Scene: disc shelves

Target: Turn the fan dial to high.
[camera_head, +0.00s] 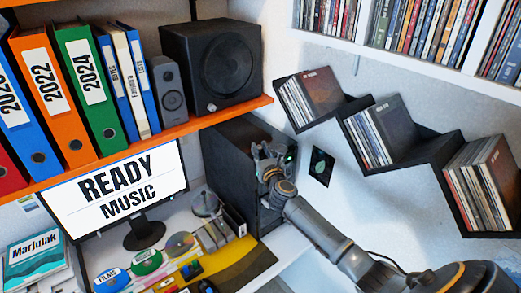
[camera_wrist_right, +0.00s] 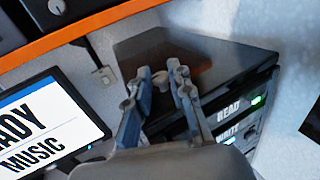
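I cannot pick out a clearly marked fan dial. A black cabinet (camera_head: 228,165) stands right of the monitor, and its top and front show in the right wrist view (camera_wrist_right: 205,55). Its front has labelled panels with green lights and a small round knob (camera_wrist_right: 249,131). My right gripper (camera_head: 269,150) is at the cabinet's upper front, hiding part of it. In the wrist view the right gripper (camera_wrist_right: 160,72) has its fingertips apart over the cabinet. A small grey piece shows between them; I cannot tell whether it is a dial. My left gripper is not in view.
An orange shelf (camera_head: 235,108) with binders and a black speaker (camera_head: 212,62) is above the cabinet. A lit monitor (camera_head: 118,188) stands to the left. Zigzag disc shelves (camera_head: 425,148) hang on the right wall. Discs and small items crowd the desk below.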

